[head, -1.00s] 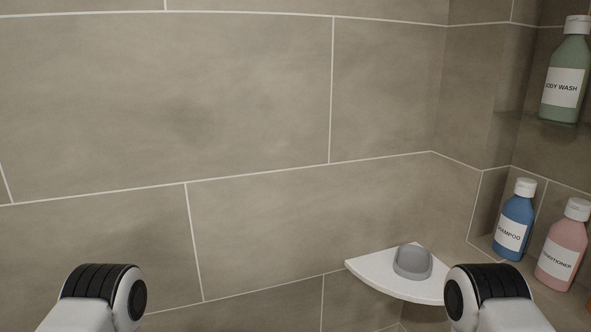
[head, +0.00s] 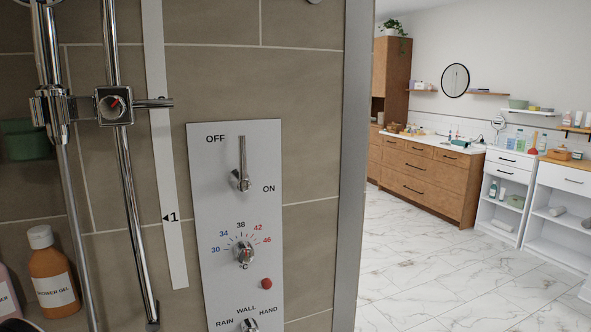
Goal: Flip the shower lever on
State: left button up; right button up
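The shower lever (head: 242,165) is a slim metal handle on a light grey control panel (head: 208,270) fixed to the tiled wall, left of centre in the head view. The lever stands upright from its round base. OFF is printed at its upper left and ON at its lower right. Below it on the panel are a temperature dial (head: 244,254), a red button (head: 266,283) and a RAIN/WALL/HAND selector (head: 250,325), cut by the bottom edge. Neither of my grippers shows in this view.
Chrome shower rails (head: 122,170) with a bracket stand left of the panel, beside a white strip (head: 163,150) marked 1. An orange shower gel bottle (head: 50,275) is at lower left. Right of the wall's end (head: 353,170) is open marble floor (head: 390,270) with cabinets behind.

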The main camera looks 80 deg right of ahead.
aim_at(239, 179)
jog(key=l+z, duration=0.1)
jog(key=z, duration=2.15)
